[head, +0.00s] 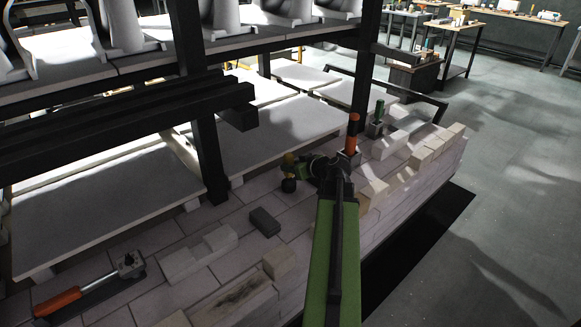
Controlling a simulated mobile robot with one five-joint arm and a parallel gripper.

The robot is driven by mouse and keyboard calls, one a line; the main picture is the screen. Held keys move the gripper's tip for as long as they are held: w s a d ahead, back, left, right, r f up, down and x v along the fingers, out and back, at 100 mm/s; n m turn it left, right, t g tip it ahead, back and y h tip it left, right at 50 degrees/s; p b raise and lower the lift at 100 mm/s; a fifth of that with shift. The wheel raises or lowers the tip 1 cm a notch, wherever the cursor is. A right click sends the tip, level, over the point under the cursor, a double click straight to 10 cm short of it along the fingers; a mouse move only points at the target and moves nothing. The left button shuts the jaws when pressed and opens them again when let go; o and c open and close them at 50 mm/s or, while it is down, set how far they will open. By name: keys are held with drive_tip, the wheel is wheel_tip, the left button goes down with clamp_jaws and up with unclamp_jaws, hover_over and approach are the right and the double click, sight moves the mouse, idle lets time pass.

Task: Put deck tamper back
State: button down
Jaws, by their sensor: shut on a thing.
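My gripper (297,170) is at the end of my green arm, near the middle of the view, and points left. It is shut on a small upright tool with a yellowish knob on top and a dark rounded foot, which I take for the deck tamper (289,185). My gripper hides its middle. The tamper is over the pale brick deck (245,192), right of a dark post. I cannot tell whether its foot touches the deck.
An orange-handled tool (353,133) stands upright just behind my wrist. A green-handled one (379,112) stands in a grey holder beyond it. A dark block (264,222) and pale bricks (206,250) lie nearer. Another orange-handled tool (92,285) lies lower left. Dark posts (200,120) rise left.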

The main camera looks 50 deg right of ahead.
sight(292, 157)
drive_tip(key=shift+f+b, duration=0.6)
drive_tip(key=shift+b, duration=0.05)
idle(0.9)
drive_tip(key=c, duration=1.1)
unclamp_jaws()
drive_tip(key=shift+o, duration=0.2)
drive_tip(key=o, duration=1.1)
drive_tip(key=shift+c, duration=0.2)
drive_tip(key=shift+r+p, duration=2.55)
